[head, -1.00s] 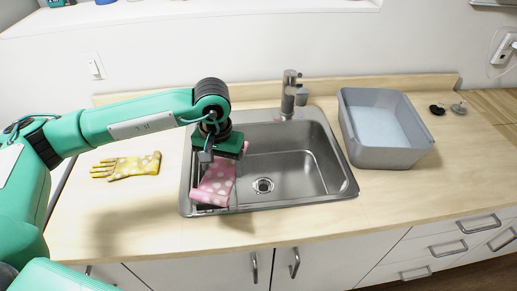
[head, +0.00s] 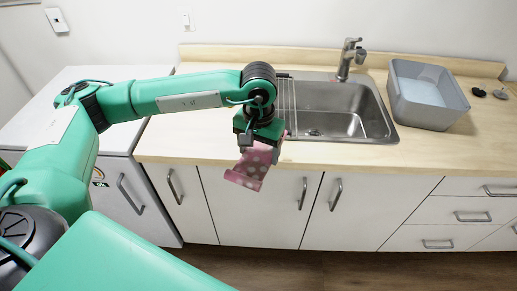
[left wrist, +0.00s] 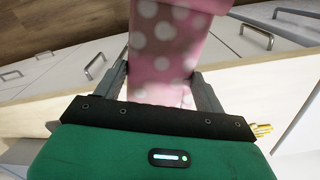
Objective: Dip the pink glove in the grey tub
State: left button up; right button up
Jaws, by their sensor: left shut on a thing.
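The pink glove (head: 250,166) with white dots hangs from my left gripper (head: 260,143), in front of the counter's front edge and left of the sink. In the left wrist view the pink glove (left wrist: 165,45) lies between the two fingers of my left gripper (left wrist: 160,76), which is shut on it. The grey tub (head: 428,106) stands on the counter at the far right, beyond the sink, with bluish liquid or a bluish bottom inside. The glove is well apart from it. My right gripper is not in view.
The steel sink (head: 376,128) with its tap (head: 347,58) lies between glove and tub. Small dark stoppers (head: 480,92) sit right of the tub. Cabinet fronts with handles (head: 335,194) are below.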

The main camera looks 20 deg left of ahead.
aim_at(256, 159)
pick_arm(q)
jog(key=f, duration=0.1)
jog(key=s+f, duration=0.1)
jog(key=shift+s+f, duration=0.3)
jog(key=s+f, duration=0.3)
jog(key=f, duration=0.6)
jog(key=s+f, duration=0.4)
jog(key=f, duration=0.5)
jog(key=shift+d+f, duration=0.3)
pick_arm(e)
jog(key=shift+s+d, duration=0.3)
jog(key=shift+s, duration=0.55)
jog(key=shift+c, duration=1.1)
pick_arm(q)
jog(key=shift+a, duration=0.15)
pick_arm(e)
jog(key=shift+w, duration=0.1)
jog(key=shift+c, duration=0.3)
